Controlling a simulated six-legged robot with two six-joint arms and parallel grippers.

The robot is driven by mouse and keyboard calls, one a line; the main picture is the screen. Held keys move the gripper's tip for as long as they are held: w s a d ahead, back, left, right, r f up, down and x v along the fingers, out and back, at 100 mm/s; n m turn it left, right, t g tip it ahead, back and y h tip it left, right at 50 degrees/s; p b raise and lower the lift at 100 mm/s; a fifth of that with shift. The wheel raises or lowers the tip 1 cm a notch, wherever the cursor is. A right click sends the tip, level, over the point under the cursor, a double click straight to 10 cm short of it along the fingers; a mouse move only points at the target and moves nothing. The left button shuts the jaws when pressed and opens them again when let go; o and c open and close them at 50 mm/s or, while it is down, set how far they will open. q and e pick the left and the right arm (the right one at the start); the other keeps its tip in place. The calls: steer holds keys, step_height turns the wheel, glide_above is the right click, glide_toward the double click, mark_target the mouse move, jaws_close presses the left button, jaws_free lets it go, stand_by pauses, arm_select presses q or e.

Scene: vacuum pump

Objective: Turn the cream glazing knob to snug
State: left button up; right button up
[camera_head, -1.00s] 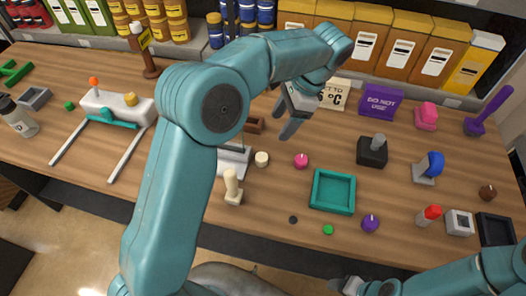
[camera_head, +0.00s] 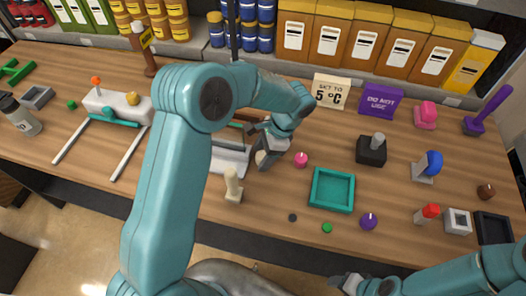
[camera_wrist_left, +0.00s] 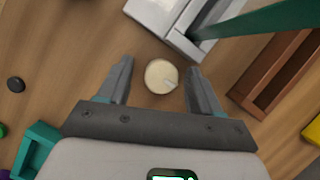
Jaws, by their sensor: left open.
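The cream knob (camera_head: 261,158), a short round knob with a pale pointer mark on top, is on the wooden bench just right of a white-grey block. In the left wrist view the cream knob (camera_wrist_left: 158,76) lies between the two fingers, with a gap visible on each side. My left gripper (camera_head: 267,155) is open, pointing down over the knob and partly hiding it in the head view. In the left wrist view the left gripper's fingers (camera_wrist_left: 160,78) are spread. My right gripper (camera_head: 345,284) is at the bottom edge; its jaws are unclear.
The white-grey block (camera_head: 229,162) with a green upright part stands left of the knob. A pink knob (camera_head: 301,159) and teal tray (camera_head: 331,207) are to the right. Signs reading "SET TO 5°C" (camera_head: 331,92) and "DO NOT USE" (camera_head: 381,101) stand behind.

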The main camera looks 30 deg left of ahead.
arm_select(q)
steer(key=shift+w+f, duration=0.15)
steer(key=shift+w, duration=0.15)
steer(key=c, duration=0.8)
steer(key=shift+c, duration=1.3)
steer(key=shift+s, duration=0.1)
steer(key=shift+m, duration=0.3)
steer(key=shift+m+t+y+b, duration=0.3)
steer(key=shift+m+b, duration=0.25)
steer(key=shift+m, duration=0.35)
steer(key=m+t+b, duration=0.1)
steer(key=m, duration=0.2)
steer(key=shift+s+m+y, duration=0.15)
steer(key=shift+m+y, duration=0.15)
steer(key=m+t+b, duration=0.1)
steer(key=m, duration=0.2)
steer(key=shift+t, duration=0.4)
steer(key=shift+s+r+m+t, duration=0.15)
steer(key=shift+m+t, duration=0.35)
steer(key=shift+m, duration=1.1)
steer(key=shift+r, duration=0.1)
